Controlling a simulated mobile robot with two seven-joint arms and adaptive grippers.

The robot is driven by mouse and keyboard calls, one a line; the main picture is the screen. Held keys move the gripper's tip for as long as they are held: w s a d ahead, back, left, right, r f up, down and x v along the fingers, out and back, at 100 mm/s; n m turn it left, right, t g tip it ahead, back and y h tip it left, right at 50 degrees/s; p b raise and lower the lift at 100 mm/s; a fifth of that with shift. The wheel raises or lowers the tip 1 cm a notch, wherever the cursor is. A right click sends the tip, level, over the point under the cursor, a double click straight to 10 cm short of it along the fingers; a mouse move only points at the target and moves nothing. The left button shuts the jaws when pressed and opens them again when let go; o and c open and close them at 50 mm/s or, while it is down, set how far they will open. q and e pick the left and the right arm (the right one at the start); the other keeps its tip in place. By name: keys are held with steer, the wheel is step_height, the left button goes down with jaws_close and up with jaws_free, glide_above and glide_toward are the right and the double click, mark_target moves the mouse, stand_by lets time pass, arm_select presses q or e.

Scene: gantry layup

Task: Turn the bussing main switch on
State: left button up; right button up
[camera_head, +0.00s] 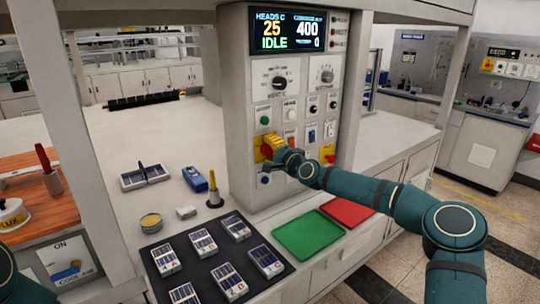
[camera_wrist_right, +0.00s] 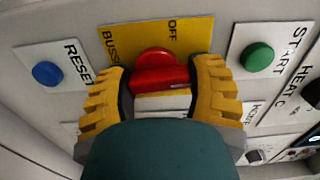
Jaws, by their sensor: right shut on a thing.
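The bussing main switch is a red rotary handle (camera_wrist_right: 160,75) on a yellow plate (camera_wrist_right: 112,42) in the right wrist view. The plate reads "BUSSI..." and "OFF"; the rest is covered. My right gripper (camera_wrist_right: 166,78) has its yellow fingers on both sides of the red handle, shut on it. Which mark the handle points to I cannot tell. In the head view my right gripper (camera_head: 272,150) is at the yellow plate on the control column and hides most of the switch. My left gripper is out of view.
A green button (camera_wrist_right: 257,57) and a blue button (camera_wrist_right: 47,73) flank the switch. The display (camera_head: 288,30) above reads IDLE. Another red-and-yellow control (camera_head: 328,153) sits to the right. Below are a green tray (camera_head: 307,238), a red tray (camera_head: 348,212) and a dark mat (camera_head: 203,285) with small cells.

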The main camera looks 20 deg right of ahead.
steer(key=shift+f+m, duration=0.1)
steer(key=shift+m, duration=0.4)
steer(key=o, duration=1.2)
steer(key=v, duration=1.2)
